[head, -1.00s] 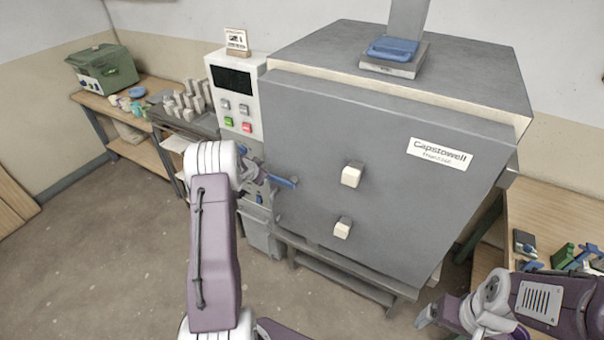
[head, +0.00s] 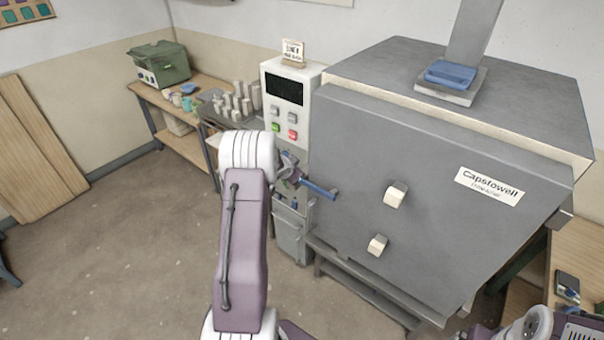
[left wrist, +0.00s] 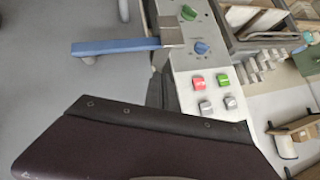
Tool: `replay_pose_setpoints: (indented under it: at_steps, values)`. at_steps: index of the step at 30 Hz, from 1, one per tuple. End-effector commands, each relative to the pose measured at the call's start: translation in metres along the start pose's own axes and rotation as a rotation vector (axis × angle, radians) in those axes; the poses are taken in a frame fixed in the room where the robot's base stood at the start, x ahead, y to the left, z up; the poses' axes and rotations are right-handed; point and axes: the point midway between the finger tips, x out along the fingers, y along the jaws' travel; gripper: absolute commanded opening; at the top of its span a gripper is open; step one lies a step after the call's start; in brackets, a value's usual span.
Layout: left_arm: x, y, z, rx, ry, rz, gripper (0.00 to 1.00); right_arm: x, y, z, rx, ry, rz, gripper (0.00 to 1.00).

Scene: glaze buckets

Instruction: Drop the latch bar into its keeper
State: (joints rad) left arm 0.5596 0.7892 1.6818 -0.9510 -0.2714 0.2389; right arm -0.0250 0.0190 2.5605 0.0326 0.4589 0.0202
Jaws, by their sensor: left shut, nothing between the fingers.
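The blue latch bar (head: 319,189) is at the left edge of the grey kiln door (head: 430,215). In the left wrist view the bar (left wrist: 115,46) runs from over the door side to a grey-brown block (left wrist: 172,30) beside the control panel. I cannot tell whether that block is the keeper or whether the bar is seated. My left gripper (head: 293,175) is shut and empty, close to the bar's left end; contact is unclear. My right arm shows only at the lower right corner, its gripper out of frame.
The control panel (head: 286,120) with buttons stands left of the door. Two pale door knobs (head: 396,195) stick out to the right of the bar. A bench with a green box (head: 160,64) is at the back left.

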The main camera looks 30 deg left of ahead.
Motion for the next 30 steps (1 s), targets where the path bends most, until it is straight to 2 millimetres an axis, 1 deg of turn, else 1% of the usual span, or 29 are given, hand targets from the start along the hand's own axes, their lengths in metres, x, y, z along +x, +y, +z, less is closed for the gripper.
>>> replay_pose_setpoints:
  at_steps: [1, 3, 6, 9, 13, 28, 29, 30]
  values:
    - [-0.013, -0.004, -0.001, 0.000, 0.003, -0.003, 0.00, -0.001, 0.000, 0.000, 0.000, 0.000, 0.000, 0.90]
    - [-0.027, -0.008, -0.001, -0.001, 0.003, -0.002, 0.00, -0.003, 0.000, -0.001, 0.000, 0.000, 0.000, 0.90]
    - [-0.042, -0.012, -0.001, 0.000, 0.003, -0.002, 0.00, -0.006, 0.000, -0.001, 0.000, 0.000, 0.000, 0.90]
    - [-0.052, -0.014, 0.000, 0.000, 0.004, -0.001, 0.00, -0.007, 0.000, -0.001, 0.000, 0.001, 0.000, 0.90]
    - [-0.056, -0.015, 0.001, 0.001, 0.003, 0.001, 0.00, -0.007, 0.000, -0.001, 0.000, 0.001, 0.000, 0.90]
    - [-0.056, -0.014, 0.001, 0.001, 0.004, 0.001, 0.00, -0.007, 0.000, -0.001, 0.000, 0.001, 0.000, 0.90]
    - [-0.055, -0.012, 0.000, 0.004, 0.005, 0.003, 0.00, -0.006, 0.000, -0.001, 0.000, 0.001, 0.000, 0.90]
    - [-0.051, -0.005, -0.003, 0.013, 0.012, 0.011, 0.00, -0.002, 0.000, -0.001, 0.000, 0.001, 0.000, 0.90]
